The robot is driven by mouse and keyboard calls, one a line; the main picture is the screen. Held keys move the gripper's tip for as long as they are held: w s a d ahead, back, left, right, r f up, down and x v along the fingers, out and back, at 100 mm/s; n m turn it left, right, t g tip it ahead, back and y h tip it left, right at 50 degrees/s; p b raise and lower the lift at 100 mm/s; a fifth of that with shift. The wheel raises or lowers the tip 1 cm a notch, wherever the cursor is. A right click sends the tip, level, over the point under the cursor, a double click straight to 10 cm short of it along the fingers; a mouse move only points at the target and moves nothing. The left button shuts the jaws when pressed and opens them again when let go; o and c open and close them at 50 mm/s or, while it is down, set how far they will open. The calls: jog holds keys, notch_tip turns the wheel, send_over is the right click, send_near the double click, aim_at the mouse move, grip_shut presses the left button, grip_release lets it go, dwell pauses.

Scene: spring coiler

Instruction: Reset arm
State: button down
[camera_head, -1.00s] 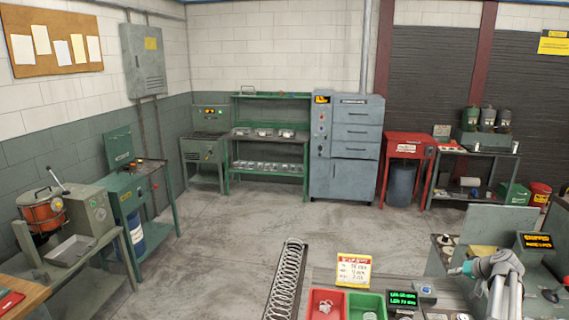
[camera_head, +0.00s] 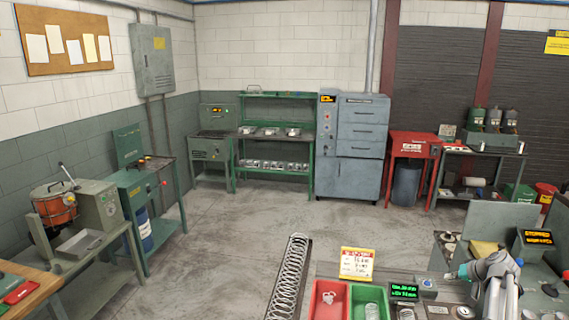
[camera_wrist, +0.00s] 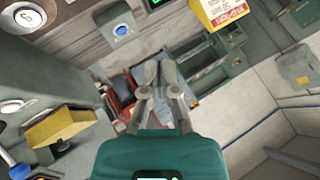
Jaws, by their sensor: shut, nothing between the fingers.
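My arm (camera_head: 497,272) stands at the lower right of the head view, folded above the work area.
A long spring (camera_head: 290,280) lies in a dark trough. A red bin (camera_head: 328,298), a green bin (camera_head: 368,302), a yellow-framed sign (camera_head: 356,263) and a green display (camera_head: 404,291) are near my arm. A yellow block (camera_head: 483,254) lies beside it. The middle floor (camera_head: 240,235) is clear.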

jog(key=s+a+f+n+g+h+b, duration=0.15)
jog(key=s+a+f+g+b, duration=0.35)
jog(key=a, duration=1.1)
jog(key=s+a+f+n+g+b, duration=0.15)
jog(key=s+a+f, duration=0.35)
jog(key=a, duration=1.1)
jog(key=s+a+f+n+g+h+b, duration=0.1)
jog(key=s+a+f+h+b, duration=0.1)
jog(key=s+a+f, duration=0.2)
jog(key=s+a, duration=0.2)
jog(key=a, duration=0.2)
jog(key=shift+s+a+f+b, duration=0.2)
jog(key=shift+f+b, duration=0.05)
jog(key=shift+b, duration=0.15)
